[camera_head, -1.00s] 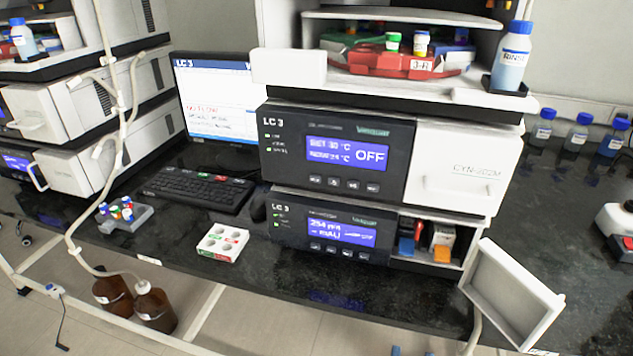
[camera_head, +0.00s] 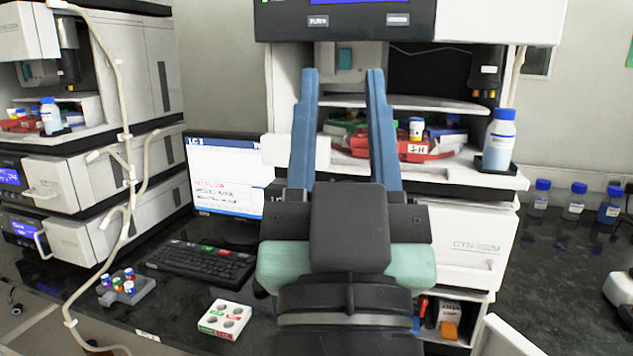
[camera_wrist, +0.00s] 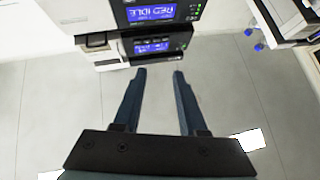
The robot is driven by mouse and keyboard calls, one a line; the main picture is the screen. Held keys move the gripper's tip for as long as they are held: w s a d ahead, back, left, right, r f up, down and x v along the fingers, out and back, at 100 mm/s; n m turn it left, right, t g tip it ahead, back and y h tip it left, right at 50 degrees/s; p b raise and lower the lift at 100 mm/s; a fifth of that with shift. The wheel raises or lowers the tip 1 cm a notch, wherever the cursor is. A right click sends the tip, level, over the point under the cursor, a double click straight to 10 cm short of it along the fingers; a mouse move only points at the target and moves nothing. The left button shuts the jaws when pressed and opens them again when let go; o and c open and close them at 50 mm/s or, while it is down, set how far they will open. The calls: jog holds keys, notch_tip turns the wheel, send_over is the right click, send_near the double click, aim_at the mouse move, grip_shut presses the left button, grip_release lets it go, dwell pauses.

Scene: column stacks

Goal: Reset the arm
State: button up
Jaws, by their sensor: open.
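My gripper (camera_head: 343,80) is raised in the middle of the head view, in front of the instrument stack. Its two blue fingers point up and stand wide apart with nothing between them. In the wrist view my gripper (camera_wrist: 158,74) is also open and empty, with the grey floor (camera_wrist: 225,110) behind it. My arm hides most of the LC 3 display units in the head view. The wrist view shows two lit blue displays (camera_wrist: 150,13) beyond the fingertips.
A red tray (camera_head: 415,150) with vials and a blue-capped bottle (camera_head: 498,142) sit on the stack. Several blue-capped bottles (camera_head: 574,203) stand at right.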

jog(key=s+a+r+p, duration=0.1)
jog(key=r+p, duration=0.7)
jog(key=r, duration=0.3)
jog(key=s+a+r+t+y+p, duration=0.1)
jog(key=s+r+p, duration=0.1)
jog(key=r+p, duration=0.7)
notch_tip(320, 180, up, 3)
jog(key=shift+s+r+n, duration=0.1)
jog(key=shift+s+n, duration=0.1)
jog(key=shift+n, duration=0.1)
